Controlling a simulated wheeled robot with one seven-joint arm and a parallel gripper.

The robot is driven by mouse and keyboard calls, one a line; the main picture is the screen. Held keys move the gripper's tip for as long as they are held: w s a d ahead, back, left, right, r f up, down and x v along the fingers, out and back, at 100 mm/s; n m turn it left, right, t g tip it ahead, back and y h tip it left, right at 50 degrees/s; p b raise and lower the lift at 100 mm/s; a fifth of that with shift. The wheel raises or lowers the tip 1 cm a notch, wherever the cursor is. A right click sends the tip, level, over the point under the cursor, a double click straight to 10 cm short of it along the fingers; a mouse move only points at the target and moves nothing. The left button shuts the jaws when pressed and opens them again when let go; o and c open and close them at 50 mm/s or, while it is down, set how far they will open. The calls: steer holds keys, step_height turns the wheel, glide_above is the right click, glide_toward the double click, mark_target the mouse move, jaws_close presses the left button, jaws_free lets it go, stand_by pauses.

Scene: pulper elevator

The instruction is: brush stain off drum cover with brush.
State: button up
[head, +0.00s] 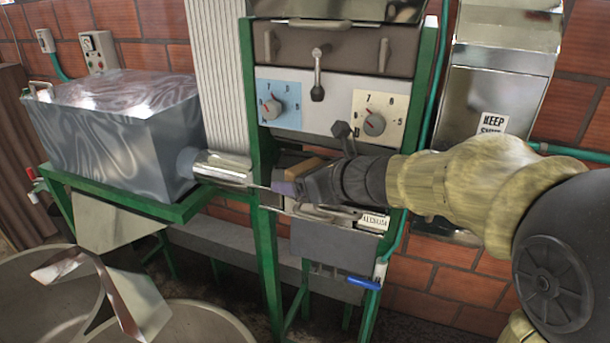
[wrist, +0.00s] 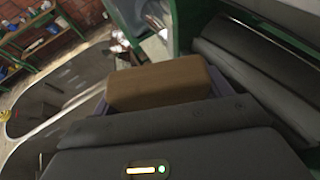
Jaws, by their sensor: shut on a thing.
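My gripper (head: 287,188) is at the front of the green-framed machine, below the dial panel. It is shut on the brush, whose brown wooden block (head: 305,167) shows just above the purple fingertips. The block also shows in the wrist view (wrist: 160,86), across the middle between the fingers. The bristles are hidden. A shiny grey metal housing (head: 120,135) stands on a green stand at the left and may be the drum cover; I cannot tell for sure. It has swirling light and dark streaks, and I cannot pick out a stain. The gripper is right of it, apart from it.
A metal cylinder (head: 222,170) joins the housing to the machine, close to the fingertips. The dial panel (head: 330,105) with knobs and a lever is just above my gripper. A blue-handled valve (head: 364,283) sits below. Large round basins (head: 185,330) stand at lower left.

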steer(key=shift+s, duration=0.55)
steer(key=s, duration=0.1)
steer(key=s+a, duration=0.1)
steer(key=s, duration=0.1)
steer(key=shift+a+b, duration=0.2)
steer(key=shift+b, duration=0.15)
steer(key=s, duration=0.1)
steer(key=s+a, duration=0.1)
steer(key=s, duration=0.3)
steer(key=shift+a+r, duration=0.2)
steer(key=shift+a, duration=0.1)
